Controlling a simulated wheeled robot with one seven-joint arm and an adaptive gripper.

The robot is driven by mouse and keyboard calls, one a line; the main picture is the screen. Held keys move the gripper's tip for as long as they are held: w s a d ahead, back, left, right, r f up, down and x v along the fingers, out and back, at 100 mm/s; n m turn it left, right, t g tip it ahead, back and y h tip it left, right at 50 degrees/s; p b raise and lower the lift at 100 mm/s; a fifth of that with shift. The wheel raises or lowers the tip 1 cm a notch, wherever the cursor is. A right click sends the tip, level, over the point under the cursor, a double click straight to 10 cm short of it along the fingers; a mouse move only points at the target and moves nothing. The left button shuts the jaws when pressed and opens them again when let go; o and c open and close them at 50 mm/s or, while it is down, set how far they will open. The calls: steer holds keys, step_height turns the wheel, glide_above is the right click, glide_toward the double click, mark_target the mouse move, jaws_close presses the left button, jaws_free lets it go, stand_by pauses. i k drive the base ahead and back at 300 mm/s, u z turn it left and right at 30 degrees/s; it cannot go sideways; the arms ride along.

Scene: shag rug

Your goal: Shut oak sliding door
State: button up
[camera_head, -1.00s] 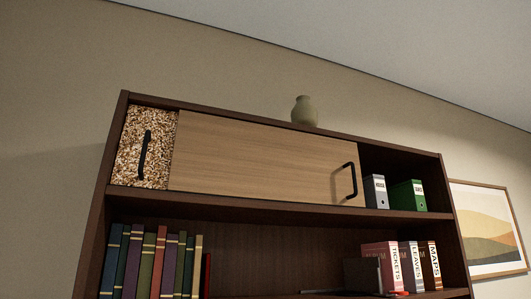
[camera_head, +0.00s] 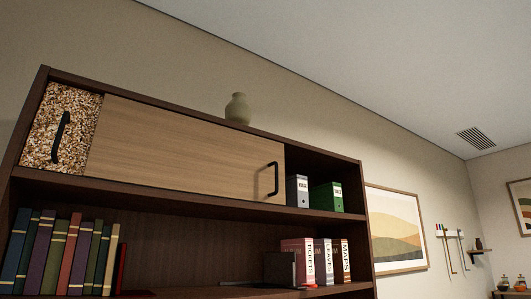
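The oak sliding door (camera_head: 180,148) is a pale wood panel in the top compartment of a dark bookcase. It has a black bar handle (camera_head: 272,179) near its right edge. A speckled cork-like panel (camera_head: 60,122) with its own black handle (camera_head: 61,137) shows to its left, and the oak door overlaps in front of it or abuts it; I cannot tell which. The compartment's right end is open, showing a grey binder (camera_head: 297,190) and a green binder (camera_head: 326,196). My gripper is not in view.
A green vase (camera_head: 238,109) stands on top of the bookcase (camera_head: 190,200). Books (camera_head: 65,253) and labelled albums (camera_head: 318,261) fill parts of the shelf below. A framed picture (camera_head: 396,229) hangs on the wall to the right. Hooks with hanging tools (camera_head: 449,240) and a small wall shelf (camera_head: 480,250) are farther right.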

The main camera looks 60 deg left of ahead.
mark_target(134, 142)
steer(key=z, duration=0.2)
steer(key=i, duration=1.1)
steer(key=u, duration=2.4)
